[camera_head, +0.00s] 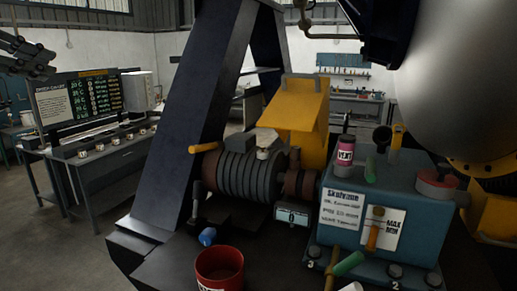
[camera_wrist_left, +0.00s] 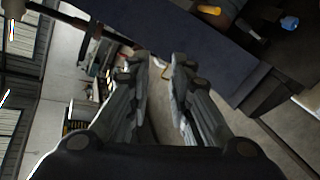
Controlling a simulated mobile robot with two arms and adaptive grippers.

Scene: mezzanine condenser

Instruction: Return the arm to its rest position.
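My left gripper (camera_head: 45,60) shows at the upper left edge of the head view, raised in the air with nothing in it. In the left wrist view its two fingers (camera_wrist_left: 158,66) stand apart with an empty gap between them. The rest of the left arm is outside the head view. My right gripper shows in neither view.
A dark slanted frame (camera_head: 200,90) stands right of the gripper. A board (camera_head: 78,100) stands on a bench at left. A ribbed motor (camera_head: 250,175), red bucket (camera_head: 219,268), blue-grey box (camera_head: 385,205) and pink-labelled bottle (camera_head: 345,152) are at centre and right. Open floor lies at lower left.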

